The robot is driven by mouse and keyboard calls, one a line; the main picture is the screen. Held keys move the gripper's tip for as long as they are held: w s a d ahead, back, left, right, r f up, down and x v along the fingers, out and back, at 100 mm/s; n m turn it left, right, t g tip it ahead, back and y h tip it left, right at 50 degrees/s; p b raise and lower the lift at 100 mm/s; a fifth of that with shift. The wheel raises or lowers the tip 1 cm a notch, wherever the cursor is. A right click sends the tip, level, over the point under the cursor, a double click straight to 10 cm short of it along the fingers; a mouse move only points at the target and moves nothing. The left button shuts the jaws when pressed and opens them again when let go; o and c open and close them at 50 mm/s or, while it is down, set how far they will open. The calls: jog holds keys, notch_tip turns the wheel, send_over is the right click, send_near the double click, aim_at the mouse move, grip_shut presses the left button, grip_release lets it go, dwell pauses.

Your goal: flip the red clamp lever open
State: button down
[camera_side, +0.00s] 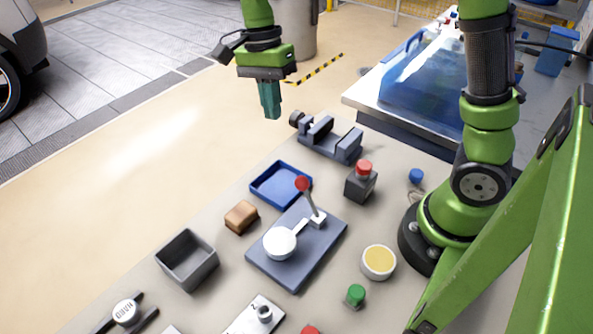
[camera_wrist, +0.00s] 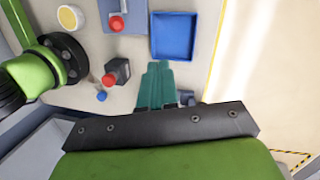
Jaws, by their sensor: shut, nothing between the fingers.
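The red clamp lever (camera_side: 303,184) has a red ball knob on a thin grey stem that leans up from a small white block on a blue-grey plate (camera_side: 318,262). An arm runs from the block to a white round cap (camera_side: 280,243) on the plate. In the wrist view the red knob (camera_wrist: 117,23) is at the top, left of centre, over the plate (camera_wrist: 138,12). My gripper (camera_side: 271,115) is shut and empty, pointing down well above the bench and beyond the clamp. In the wrist view its teal fingertips (camera_wrist: 158,66) are together, apart from the lever.
A blue tray (camera_side: 262,200) lies beside the plate. A dark block with a red button (camera_side: 360,183) and a grey vise (camera_side: 330,139) stand farther back. A brown block (camera_side: 241,217), a grey bin (camera_side: 187,262) and a yellow-filled cup (camera_side: 379,262) are around the plate.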

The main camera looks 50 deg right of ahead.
jog(key=m, duration=0.1)
jog(key=r+m, duration=0.1)
jog(key=m, duration=0.1)
jog(key=m+g, duration=0.1)
jog(key=shift+s+a+r+m, duration=0.1)
jog(key=shift+a+r+m, duration=0.1)
jog(key=shift+r+m, duration=0.2)
send_near(310, 198)
jog(key=w+f, duration=0.3)
jog(key=f, duration=0.1)
jog(key=shift+s+d, duration=0.15)
jog(key=shift+s, duration=0.1)
jog(key=shift+r, duration=0.1)
